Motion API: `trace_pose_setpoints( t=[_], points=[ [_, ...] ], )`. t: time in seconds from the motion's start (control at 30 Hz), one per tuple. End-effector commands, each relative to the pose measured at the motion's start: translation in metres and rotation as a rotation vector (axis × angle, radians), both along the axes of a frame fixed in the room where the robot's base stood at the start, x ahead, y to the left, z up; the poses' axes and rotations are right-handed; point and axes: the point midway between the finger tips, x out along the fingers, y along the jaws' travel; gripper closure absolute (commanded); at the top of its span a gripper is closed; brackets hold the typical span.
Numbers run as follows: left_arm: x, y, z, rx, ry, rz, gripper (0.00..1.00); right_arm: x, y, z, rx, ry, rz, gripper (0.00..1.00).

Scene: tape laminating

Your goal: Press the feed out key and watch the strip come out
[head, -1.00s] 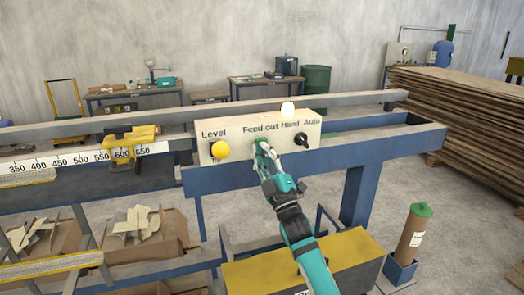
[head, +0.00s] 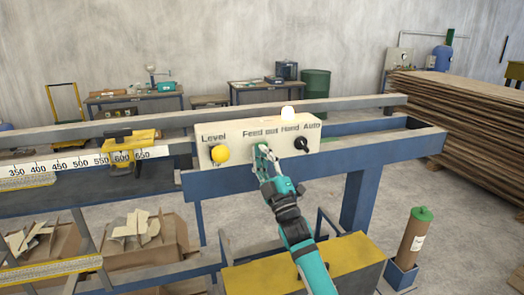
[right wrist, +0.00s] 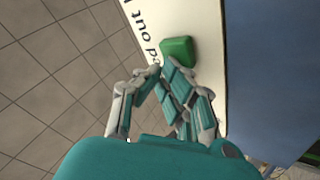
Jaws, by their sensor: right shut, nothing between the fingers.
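The pale control box (head: 235,134) sits on the blue rail, with labels for Level, Feed out, Hand and Auto. The green feed out key (right wrist: 178,50) shows clearly in the right wrist view; in the head view my fingers partly cover it. My right gripper (head: 262,150) is shut and empty, its fingertips (right wrist: 162,70) at the key's near edge. I cannot tell whether they touch it. A yellow knob (head: 220,154) is under Level and a black selector (head: 301,144) is under Auto. I cannot make out a strip coming out. My left gripper is out of view.
A yellow carriage (head: 130,142) sits by the numbered scale (head: 60,164) at left. A yellow-topped case (head: 300,262) lies below my right arm. Stacked boards (head: 460,125) stand at right.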

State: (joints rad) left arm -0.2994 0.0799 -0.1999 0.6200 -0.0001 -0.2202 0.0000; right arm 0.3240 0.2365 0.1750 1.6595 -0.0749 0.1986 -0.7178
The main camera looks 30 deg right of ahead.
Motion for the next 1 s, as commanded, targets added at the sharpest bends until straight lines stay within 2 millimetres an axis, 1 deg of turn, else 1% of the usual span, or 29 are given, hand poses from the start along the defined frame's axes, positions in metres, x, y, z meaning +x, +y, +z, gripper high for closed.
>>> trace_pose_setpoints(
  t=[0.5,0.8,1.0],
  points=[
    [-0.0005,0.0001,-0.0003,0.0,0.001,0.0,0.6,0.0003,0.0,-0.0005,0.0,0.001,0.0,1.0],
    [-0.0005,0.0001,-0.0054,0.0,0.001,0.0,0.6,0.0088,-0.0021,-0.0005,-0.001,0.0,-0.001,1.0],
    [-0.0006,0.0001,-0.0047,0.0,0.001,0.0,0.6,0.009,-0.0024,0.0004,-0.001,0.0,-0.001,1.0]
  ],
)
